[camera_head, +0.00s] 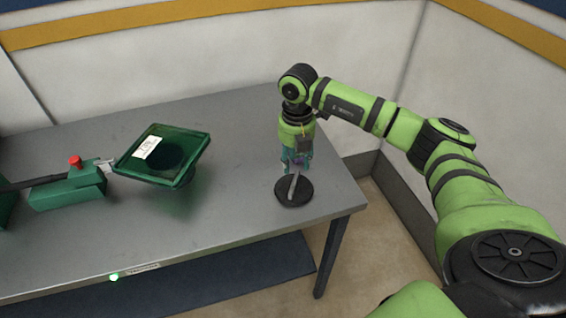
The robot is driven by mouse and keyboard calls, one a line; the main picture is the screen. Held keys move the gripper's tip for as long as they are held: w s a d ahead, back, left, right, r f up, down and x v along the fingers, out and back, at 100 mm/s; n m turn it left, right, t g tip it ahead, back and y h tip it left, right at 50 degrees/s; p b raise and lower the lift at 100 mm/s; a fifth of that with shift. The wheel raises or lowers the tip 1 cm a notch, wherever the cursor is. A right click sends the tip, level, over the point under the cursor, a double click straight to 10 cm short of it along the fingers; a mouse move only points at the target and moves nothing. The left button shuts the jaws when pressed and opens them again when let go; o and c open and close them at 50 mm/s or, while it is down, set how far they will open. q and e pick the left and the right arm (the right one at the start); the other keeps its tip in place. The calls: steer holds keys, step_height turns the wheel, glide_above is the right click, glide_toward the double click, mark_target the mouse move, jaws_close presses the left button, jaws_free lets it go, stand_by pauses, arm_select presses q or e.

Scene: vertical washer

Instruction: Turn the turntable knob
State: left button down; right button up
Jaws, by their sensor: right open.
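The turntable knob is a black round disc (305,194) with a pale grey bar-like handle (293,187) standing up from it. It sits on the grey table near its right end. My right gripper (295,168) points down from the green arm, directly over the knob. It is open, with its fingertips at or just above the top of the handle. I cannot tell whether they touch it. The fingers hide part of the handle's upper end. My left gripper is not in view.
A dark green square tray-like platform (181,139) with a white label stands tilted on the grey table (230,215). A green device (70,188) with a red button (75,161) lies to its left. A green light (114,276) glows on the front edge. Walls stand behind and right.

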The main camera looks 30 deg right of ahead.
mark_target(294, 186)
step_height(294, 186, down, 6)
steer(key=shift+f+p, duration=0.25)
steer(key=shift+p, duration=0.75)
steer(key=shift+a, duration=0.1)
jaws_close()
